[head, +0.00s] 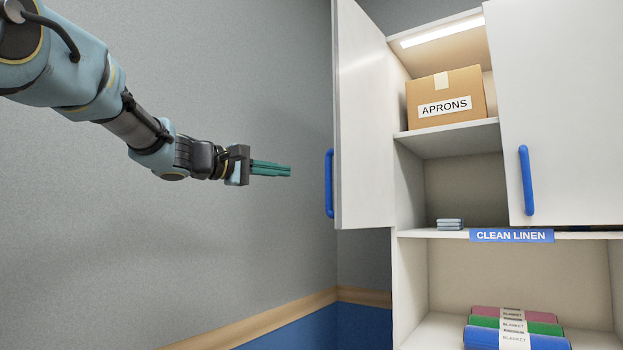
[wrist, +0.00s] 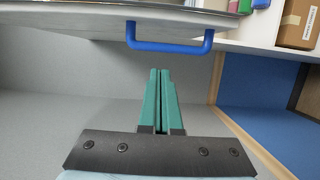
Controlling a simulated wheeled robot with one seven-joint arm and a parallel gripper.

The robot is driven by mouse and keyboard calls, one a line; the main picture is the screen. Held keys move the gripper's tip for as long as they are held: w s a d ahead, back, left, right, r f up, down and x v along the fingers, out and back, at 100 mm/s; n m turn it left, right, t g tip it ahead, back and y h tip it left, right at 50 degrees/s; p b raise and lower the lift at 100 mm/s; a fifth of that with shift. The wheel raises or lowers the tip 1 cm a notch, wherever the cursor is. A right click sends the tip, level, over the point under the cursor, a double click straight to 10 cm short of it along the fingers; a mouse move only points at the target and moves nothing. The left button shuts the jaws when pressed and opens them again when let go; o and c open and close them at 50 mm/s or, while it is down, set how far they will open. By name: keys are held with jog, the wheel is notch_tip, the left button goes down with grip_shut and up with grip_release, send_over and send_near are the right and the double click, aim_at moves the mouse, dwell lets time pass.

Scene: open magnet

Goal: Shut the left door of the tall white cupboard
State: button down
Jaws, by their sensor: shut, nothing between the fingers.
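The tall white cupboard (head: 409,285) stands at the right in the head view. Its left door (head: 365,130) stands open, swung out toward me, with a blue handle (head: 329,183) on its outer left edge. My gripper (head: 290,171) is left of this door, level with the handle and apart from it. Its green fingers are shut and empty. In the wrist view the fingers (wrist: 160,72) point toward the blue handle (wrist: 168,47), with a gap between them. The door's edge (wrist: 150,13) runs across the top there.
The right door (head: 570,110) looks shut, with a blue handle (head: 526,180). Inside are an aprons box (head: 447,98), a small grey stack (head: 450,224) and folded blankets (head: 513,328). A grey wall (head: 180,240) with a wooden rail (head: 270,315) lies behind my arm. The space around my gripper is clear.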

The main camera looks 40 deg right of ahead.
aim_at(327, 173)
jog(key=s+d+p, duration=0.1)
jog(key=d, duration=0.2)
jog(key=s+d+p, duration=0.2)
jog(key=d, duration=0.2)
jog(key=s+d+p, duration=0.1)
jog(key=d+p, duration=0.1)
jog(key=d, duration=0.1)
jog(key=shift+s+d, duration=0.2)
jog(key=shift+d, duration=0.1)
jog(key=shift+s, duration=0.1)
